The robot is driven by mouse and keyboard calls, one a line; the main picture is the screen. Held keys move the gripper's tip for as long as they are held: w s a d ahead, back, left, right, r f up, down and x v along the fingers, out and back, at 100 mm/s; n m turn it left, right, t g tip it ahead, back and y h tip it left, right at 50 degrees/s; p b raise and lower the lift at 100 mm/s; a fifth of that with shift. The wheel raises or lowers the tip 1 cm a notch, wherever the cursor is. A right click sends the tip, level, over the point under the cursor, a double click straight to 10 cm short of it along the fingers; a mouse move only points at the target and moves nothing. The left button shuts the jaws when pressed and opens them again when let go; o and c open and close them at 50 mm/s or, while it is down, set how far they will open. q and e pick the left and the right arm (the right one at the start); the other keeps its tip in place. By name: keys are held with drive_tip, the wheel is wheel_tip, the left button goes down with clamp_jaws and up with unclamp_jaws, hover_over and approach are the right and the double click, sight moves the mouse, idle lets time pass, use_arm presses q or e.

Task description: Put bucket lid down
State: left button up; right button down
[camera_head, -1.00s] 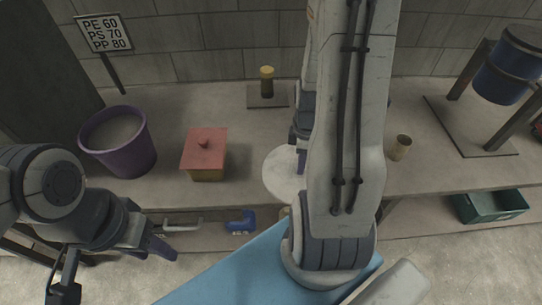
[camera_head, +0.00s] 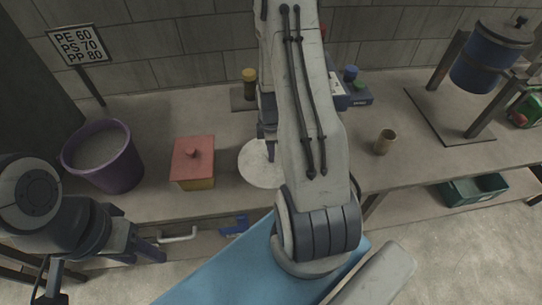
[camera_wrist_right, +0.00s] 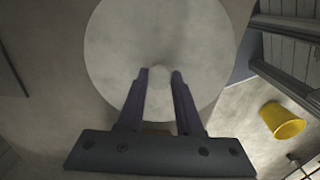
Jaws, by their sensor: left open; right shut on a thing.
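The bucket lid is a pale grey round disc (camera_head: 256,168) near the front of the bench, partly hidden behind my right arm. My right gripper (camera_head: 270,152) is over it. In the right wrist view the lid (camera_wrist_right: 120,45) fills the upper middle, and my right gripper (camera_wrist_right: 160,78) is shut on its small central knob. I cannot tell whether the lid touches the bench or hangs just above it. My left gripper (camera_head: 148,253) is open and empty at the lower left, in front of the bench.
A purple bucket (camera_head: 117,168) with grey contents and a red-lidded box (camera_head: 193,160) stand left of the lid. A yellow-topped jar (camera_head: 249,86) is behind, and a tan cup (camera_head: 385,141) is to the right. A blue drum (camera_head: 484,65) hangs in a frame at the far right.

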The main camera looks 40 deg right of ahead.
wheel_tip(320, 180, down, 3)
drive_tip(key=shift+f+p, duration=0.1)
drive_tip(key=shift+p, duration=0.4)
drive_tip(key=shift+f, duration=0.35)
drive_tip(key=shift+f, duration=0.1)
drive_tip(key=c, duration=0.6)
unclamp_jaws()
